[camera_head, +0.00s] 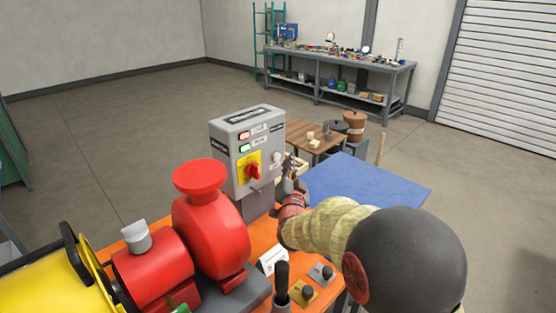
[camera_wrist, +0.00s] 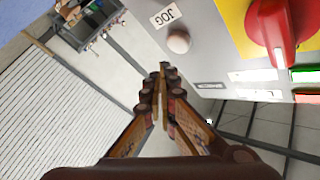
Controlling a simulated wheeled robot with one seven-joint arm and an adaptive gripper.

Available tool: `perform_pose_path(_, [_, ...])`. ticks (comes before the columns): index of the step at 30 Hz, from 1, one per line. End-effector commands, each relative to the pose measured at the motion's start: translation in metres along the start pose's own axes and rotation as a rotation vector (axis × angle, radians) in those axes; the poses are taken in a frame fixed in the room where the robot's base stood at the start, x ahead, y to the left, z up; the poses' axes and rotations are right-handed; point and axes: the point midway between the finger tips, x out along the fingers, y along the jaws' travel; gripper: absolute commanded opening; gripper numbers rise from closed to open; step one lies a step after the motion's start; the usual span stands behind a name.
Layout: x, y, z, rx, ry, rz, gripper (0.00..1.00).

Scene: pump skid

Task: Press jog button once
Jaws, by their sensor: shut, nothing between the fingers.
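The grey control box (camera_head: 232,150) stands upright on the orange skid. Its jog button is a pale round knob (camera_wrist: 179,40) beside a white JOG label (camera_wrist: 166,16) in the wrist view. In the head view the button (camera_head: 277,157) shows small on the right part of the box front. My gripper (camera_wrist: 163,72) is shut and empty. Its fingertips are close to the button in the wrist picture, apart from it as far as I can see. In the head view my gripper (camera_head: 289,168) is just right of the box front, partly hidden by my arm.
A red rotary switch (camera_head: 253,171) on a yellow plate sits left of the button. A red pump (camera_head: 212,230) stands at front left. A blue table (camera_head: 370,185) and a wooden table (camera_head: 305,135) lie beyond the box. A workbench (camera_head: 340,62) stands at the back.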

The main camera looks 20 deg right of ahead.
Motion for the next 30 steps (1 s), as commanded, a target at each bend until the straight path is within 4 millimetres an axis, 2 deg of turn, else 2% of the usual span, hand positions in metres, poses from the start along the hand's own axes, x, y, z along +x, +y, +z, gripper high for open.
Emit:
perform_pose_path(12, [-0.023, 0.018, -0.016, 0.0, 0.001, 0.001, 0.0])
perform_pose_path(30, [-0.024, 0.018, -0.017, 0.001, 0.0, 0.001, 0.0])
